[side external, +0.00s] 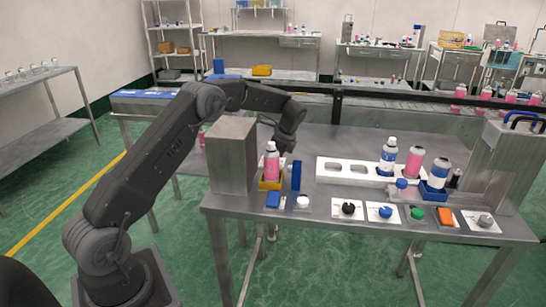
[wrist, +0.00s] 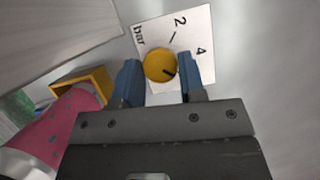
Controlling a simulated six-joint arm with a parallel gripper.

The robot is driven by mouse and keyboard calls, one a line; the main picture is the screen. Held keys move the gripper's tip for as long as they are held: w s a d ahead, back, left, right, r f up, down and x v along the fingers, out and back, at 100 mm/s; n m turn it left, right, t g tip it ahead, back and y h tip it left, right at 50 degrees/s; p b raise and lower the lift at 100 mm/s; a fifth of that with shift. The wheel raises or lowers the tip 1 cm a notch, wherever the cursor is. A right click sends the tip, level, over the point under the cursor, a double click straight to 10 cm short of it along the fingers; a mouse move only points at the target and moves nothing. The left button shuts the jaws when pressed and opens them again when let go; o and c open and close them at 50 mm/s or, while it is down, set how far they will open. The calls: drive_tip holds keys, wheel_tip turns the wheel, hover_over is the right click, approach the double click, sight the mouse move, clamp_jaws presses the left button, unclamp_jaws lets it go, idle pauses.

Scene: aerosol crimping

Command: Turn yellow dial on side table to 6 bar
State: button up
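In the wrist view the yellow dial (wrist: 158,62) sits on a white plate (wrist: 203,22) printed with "bar", "2" and "4". A dark pointer line on the dial points to the lower right of the picture, towards the right finger. Any mark beyond 4 is hidden by that finger. My gripper (wrist: 161,72) has its two blue fingers on either side of the dial, apart, with only slim gaps. I cannot tell whether they touch it. In the side external view my gripper (side external: 286,143) reaches down behind the grey metal block, and the dial is hidden there.
A pink bottle (side external: 271,163) stands in a yellow holder (side external: 270,182) close to my gripper; the bottle also shows in the wrist view (wrist: 62,128). The tall metal block (side external: 232,160) is just left. A white rack (side external: 335,172) and several knobs lie to the right.

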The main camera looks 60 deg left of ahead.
drive_tip(key=c, duration=0.4)
drive_tip(key=shift+m+y, duration=0.3)
drive_tip(key=shift+m, duration=0.4)
drive_tip(key=shift+c, duration=0.3)
drive_tip(key=o, duration=0.9)
drive_tip(key=shift+o, duration=0.2)
drive_tip(key=shift+d+r, duration=0.1)
drive_tip(key=shift+r, duration=0.05)
drive_tip(key=v, duration=1.3)
drive_tip(key=shift+r, duration=0.35)
drive_tip(key=shift+s, duration=0.15)
